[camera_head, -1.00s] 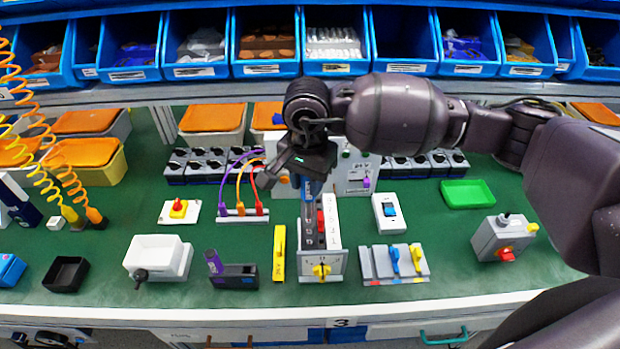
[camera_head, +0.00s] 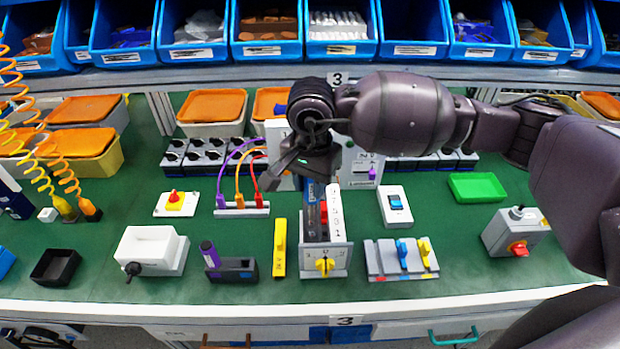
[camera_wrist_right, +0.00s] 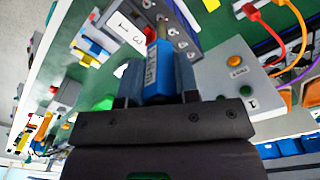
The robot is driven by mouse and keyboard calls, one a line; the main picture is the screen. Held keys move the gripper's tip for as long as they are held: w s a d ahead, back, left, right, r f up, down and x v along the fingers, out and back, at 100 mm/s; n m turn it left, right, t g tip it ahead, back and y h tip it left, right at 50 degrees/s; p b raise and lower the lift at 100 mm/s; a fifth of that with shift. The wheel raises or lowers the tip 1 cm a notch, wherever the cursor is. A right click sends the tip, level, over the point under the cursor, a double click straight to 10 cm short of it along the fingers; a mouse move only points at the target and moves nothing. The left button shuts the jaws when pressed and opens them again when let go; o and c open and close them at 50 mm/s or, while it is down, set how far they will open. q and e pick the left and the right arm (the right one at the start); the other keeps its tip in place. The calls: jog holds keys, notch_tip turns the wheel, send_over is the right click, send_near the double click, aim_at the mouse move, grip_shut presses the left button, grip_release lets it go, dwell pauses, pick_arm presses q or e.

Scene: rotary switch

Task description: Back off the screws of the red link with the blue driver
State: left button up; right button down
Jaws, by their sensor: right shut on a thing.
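My right gripper (camera_head: 308,176) is shut on the blue driver (camera_head: 309,192). It holds the driver upright, pointing down over the grey rotary switch unit (camera_head: 338,262) with a yellow knob on its front. The blue handle shows between the fingers in the right wrist view (camera_wrist_right: 158,72); the tip is hidden. The red link (camera_head: 323,212) is on top of the unit, just right of the driver, and partly hidden. I cannot tell whether the driver touches a screw. My left gripper is not in view.
A yellow bar (camera_head: 279,248) and a black holder (camera_head: 231,269) with a purple-topped tool stand to the left. A grey block with blue and yellow levers (camera_head: 402,259) stands to the right. Plug leads (camera_head: 242,209) are behind left. Green mat is free between them.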

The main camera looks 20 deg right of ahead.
jog(key=shift+f, duration=0.5)
jog(key=m, duration=0.5)
jog(key=shift+w+r, duration=0.1)
jog(key=m+p, duration=0.1)
jog(key=m, duration=0.1)
jog(key=shift+m, duration=0.3)
jog(key=m, duration=0.4)
jog(key=shift+w+m+p, duration=0.15)
jog(key=shift+m+p, duration=0.15)
jog(key=shift+p, duration=0.1)
jog(key=m, duration=0.3)
jog(key=shift+m+p, duration=0.4)
jog(key=m+p, duration=0.1)
jog(key=m, duration=0.3)
jog(key=shift+w, duration=0.1)
jog(key=m, duration=0.3)
jog(key=shift+d+p, duration=0.1)
jog(key=shift+p, duration=0.25)
jog(key=m+p, duration=0.1)
jog(key=m, duration=0.3)
jog(key=m+p, duration=0.1)
jog(key=m, duration=0.4)
jog(key=shift+d, duration=0.2)
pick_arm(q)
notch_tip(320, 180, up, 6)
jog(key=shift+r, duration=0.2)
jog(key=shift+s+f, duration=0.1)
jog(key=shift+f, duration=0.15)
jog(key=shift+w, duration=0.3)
